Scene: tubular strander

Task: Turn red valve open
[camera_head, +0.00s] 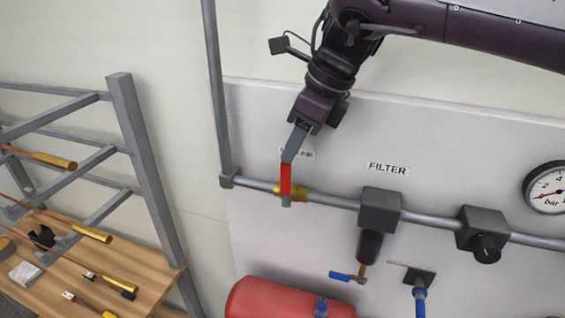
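The red valve handle (286,181) stands upright on a brass valve body (304,193) in the grey horizontal pipe. It lies across the pipe, crossing it at about a right angle. My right gripper (291,153) comes down from above, with its fingers at the top end of the handle. The fingers overlap in this view, so I cannot tell whether they are shut on the handle. A label behind the gripper is partly hidden. My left gripper is not in view.
Along the pipe to the right are a filter (380,211), a black knob regulator (485,247) and a pressure gauge (547,188). A red tank (285,299) sits below. A metal rack (146,165) and wooden table (150,270) stand at left.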

